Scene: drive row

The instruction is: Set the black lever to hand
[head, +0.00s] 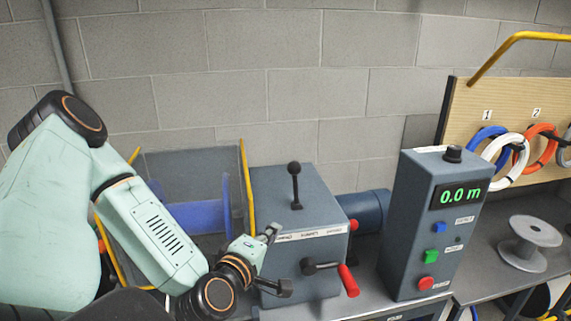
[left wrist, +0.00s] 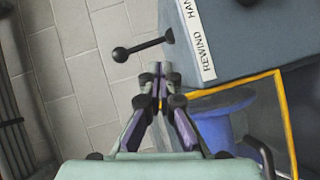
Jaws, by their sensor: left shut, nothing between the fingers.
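The black lever (head: 295,186) has a round ball knob and stands roughly upright on top of the grey gearbox (head: 262,190). A white label strip (head: 310,233) runs along the gearbox's top front edge. In the left wrist view the lever (left wrist: 145,47) shows at upper left of the fingertips, and the strip (left wrist: 196,40) reads REWIND, then HAN, cut off by the frame. My left gripper (head: 273,232) is shut and empty, low and left of the lever, apart from it. It also shows in the left wrist view (left wrist: 160,72). My right gripper is out of view.
A crank with a red handle (head: 348,281) sticks out of the gearbox front. A grey control box (head: 415,230) reading 0.0 m stands at right. A blue drum (head: 197,216) and yellow frame (head: 248,185) lie left. Space above the gearbox is clear.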

